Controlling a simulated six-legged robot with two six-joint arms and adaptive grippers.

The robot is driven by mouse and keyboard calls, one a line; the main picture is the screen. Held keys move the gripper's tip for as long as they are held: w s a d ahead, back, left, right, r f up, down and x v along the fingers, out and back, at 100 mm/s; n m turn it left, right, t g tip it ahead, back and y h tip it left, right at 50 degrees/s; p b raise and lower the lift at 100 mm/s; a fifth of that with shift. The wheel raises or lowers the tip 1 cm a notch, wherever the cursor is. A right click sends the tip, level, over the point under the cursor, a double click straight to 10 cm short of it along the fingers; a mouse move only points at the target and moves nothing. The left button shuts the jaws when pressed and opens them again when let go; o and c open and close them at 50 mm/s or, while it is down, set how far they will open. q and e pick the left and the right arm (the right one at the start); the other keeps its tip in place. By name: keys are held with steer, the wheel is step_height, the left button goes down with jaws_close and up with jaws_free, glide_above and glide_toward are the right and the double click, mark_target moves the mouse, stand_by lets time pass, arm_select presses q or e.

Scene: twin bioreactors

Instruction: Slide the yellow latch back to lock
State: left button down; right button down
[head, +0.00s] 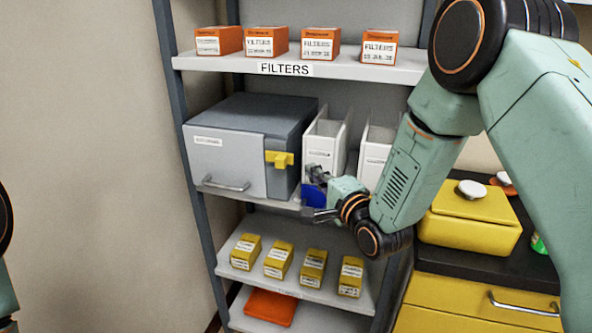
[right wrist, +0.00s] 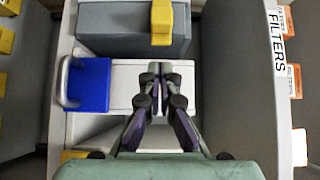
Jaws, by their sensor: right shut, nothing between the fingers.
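The yellow latch (head: 281,160) sits on the right part of the front of a grey box (head: 226,165) on the middle shelf. In the right wrist view the latch (right wrist: 162,22) is at the top, beyond the fingertips. My right gripper (head: 316,192) is to the right of the latch and lower, in front of a white upright holder (head: 323,150). In the right wrist view its fingers (right wrist: 155,68) are together and empty, apart from the latch. My left gripper is out of view.
A blue panel (right wrist: 88,85) with a handle is beside my right fingers. Orange filter boxes (head: 318,45) stand on the shelf above, yellow boxes (head: 278,260) below. A second white holder (head: 374,158) and a yellow container (head: 470,220) are to the right.

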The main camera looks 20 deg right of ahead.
mark_target(277, 164)
steer(key=w+a, duration=0.1)
steer(key=a, duration=0.1)
steer(key=w+a, duration=0.1)
steer(key=shift+w+a, duration=0.35)
steer(key=shift+d, duration=0.1)
steer(key=shift+w+a, duration=0.6)
steer(key=shift+a, duration=0.25)
steer(key=shift+w+a, duration=0.55)
steer(key=shift+a, duration=0.3)
steer(key=shift+r, duration=0.1)
steer(key=shift+d, duration=0.1)
